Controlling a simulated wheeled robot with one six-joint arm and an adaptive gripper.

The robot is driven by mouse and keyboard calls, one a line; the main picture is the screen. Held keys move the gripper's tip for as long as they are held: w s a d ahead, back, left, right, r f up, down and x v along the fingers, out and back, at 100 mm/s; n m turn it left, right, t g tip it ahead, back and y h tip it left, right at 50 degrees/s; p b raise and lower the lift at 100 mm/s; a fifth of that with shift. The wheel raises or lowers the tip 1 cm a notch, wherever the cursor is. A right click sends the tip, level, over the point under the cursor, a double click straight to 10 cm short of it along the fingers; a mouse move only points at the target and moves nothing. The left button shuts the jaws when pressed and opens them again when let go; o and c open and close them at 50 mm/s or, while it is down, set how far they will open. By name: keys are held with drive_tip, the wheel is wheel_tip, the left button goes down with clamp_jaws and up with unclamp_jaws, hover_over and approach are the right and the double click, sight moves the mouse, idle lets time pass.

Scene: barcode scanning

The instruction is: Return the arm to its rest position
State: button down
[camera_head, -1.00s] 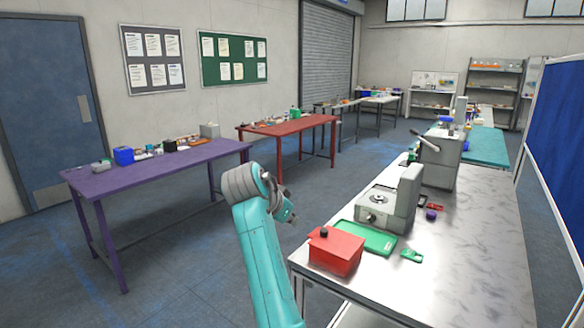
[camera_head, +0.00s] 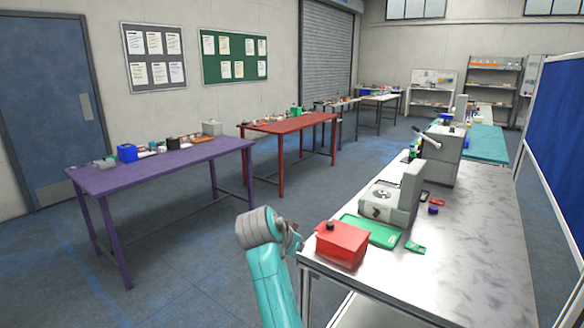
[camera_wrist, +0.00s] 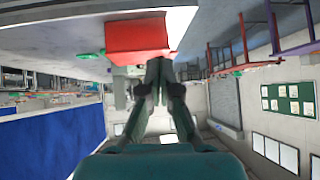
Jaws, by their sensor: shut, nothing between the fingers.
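My teal arm (camera_head: 270,280) rises at the bottom middle of the head view, with its grey joint (camera_head: 256,228) near the left front corner of the metal-topped bench. In the head view my gripper is mostly hidden behind that joint. In the wrist view my gripper (camera_wrist: 158,64) shows with its fingers together and nothing between them. The wrist view is turned over, with the bench at the top. The red box (camera_wrist: 138,38) appears beyond the fingertips there; I cannot tell how far off it is.
The bench (camera_head: 470,235) holds the red box (camera_head: 342,243), a green tray (camera_head: 384,233), a grey device (camera_head: 392,198) and small parts. A purple table (camera_head: 160,168) and a red table (camera_head: 285,126) stand left. Floor between them is open.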

drive_tip(key=s+d+f+n+t+y, duration=0.1)
drive_tip(key=s+d+f+n, duration=0.2)
drive_tip(key=f, duration=0.7)
drive_tip(key=s+d+f, duration=0.3)
drive_tip(key=s+f, duration=0.2)
drive_tip(key=f, duration=0.6)
drive_tip(key=s+d+f+n+t+y, duration=0.1)
drive_tip(key=s+d+f, duration=0.2)
drive_tip(key=s+f, duration=0.45)
drive_tip(key=s+d+f+n+t+y, duration=0.1)
drive_tip(key=s+d+f+n, duration=0.3)
drive_tip(key=s, duration=0.6)
drive_tip(key=s+d+r+m+t+y, duration=0.1)
drive_tip(key=s+d+y, duration=0.15)
drive_tip(key=s, duration=2.05)
drive_tip(key=s+d+r+t+h, duration=0.1)
drive_tip(key=s+d+r+t, duration=0.1)
drive_tip(key=s+r, duration=1.2)
drive_tip(key=shift+v, duration=1.2)
